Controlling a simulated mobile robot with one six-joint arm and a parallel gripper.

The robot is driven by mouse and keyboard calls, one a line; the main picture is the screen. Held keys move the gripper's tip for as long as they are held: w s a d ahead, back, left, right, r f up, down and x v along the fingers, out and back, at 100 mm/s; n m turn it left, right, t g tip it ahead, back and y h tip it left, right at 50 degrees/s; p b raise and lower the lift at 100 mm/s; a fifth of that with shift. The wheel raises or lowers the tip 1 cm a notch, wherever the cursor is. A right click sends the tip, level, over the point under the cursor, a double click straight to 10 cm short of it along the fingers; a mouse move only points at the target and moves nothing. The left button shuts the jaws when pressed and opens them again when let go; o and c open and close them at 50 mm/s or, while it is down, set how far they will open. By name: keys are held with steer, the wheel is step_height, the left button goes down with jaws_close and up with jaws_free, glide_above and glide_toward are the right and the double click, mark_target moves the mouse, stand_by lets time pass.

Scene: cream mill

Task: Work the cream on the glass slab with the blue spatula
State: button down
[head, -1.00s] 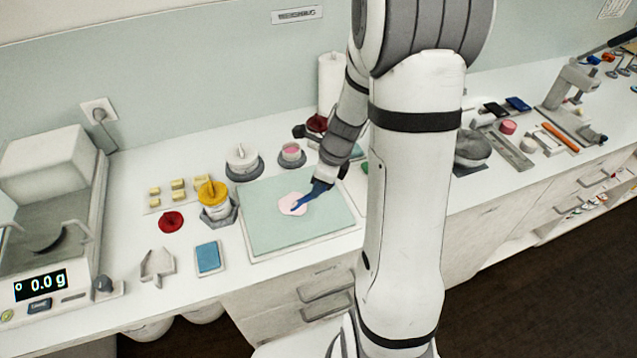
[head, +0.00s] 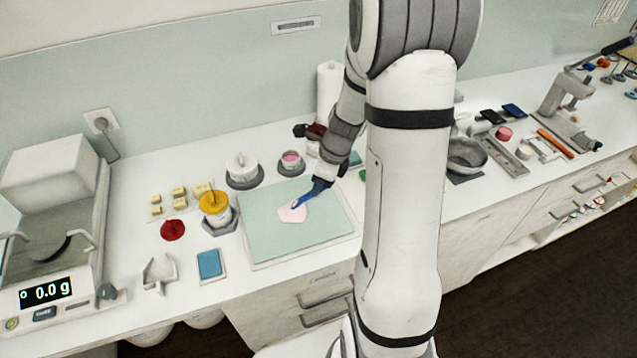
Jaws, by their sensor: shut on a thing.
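The pale green glass slab (head: 265,240) lies on the counter in the middle of the head view. A pink patch of cream (head: 291,214) is spread near the slab's centre. My gripper (head: 324,180) is shut on the blue spatula (head: 313,191) over the slab's upper right part. The spatula slants down to the left and its tip is at the upper edge of the cream. I cannot tell whether the tip touches the glass. The spatula's upper end is hidden by my gripper.
Behind the slab stand a white jar (head: 241,166) and a pink-topped jar (head: 291,160). To its left are a yellow-topped jar (head: 213,202), a red lid (head: 172,230), a blue pad (head: 209,264) and a balance (head: 50,230) reading 0.0 g. My arm hides the counter right of the slab.

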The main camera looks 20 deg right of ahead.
step_height(320, 180, up, 2)
steer(key=shift+r+p, duration=0.15)
steer(key=shift+p, duration=0.45)
steer(key=shift+r, duration=1)
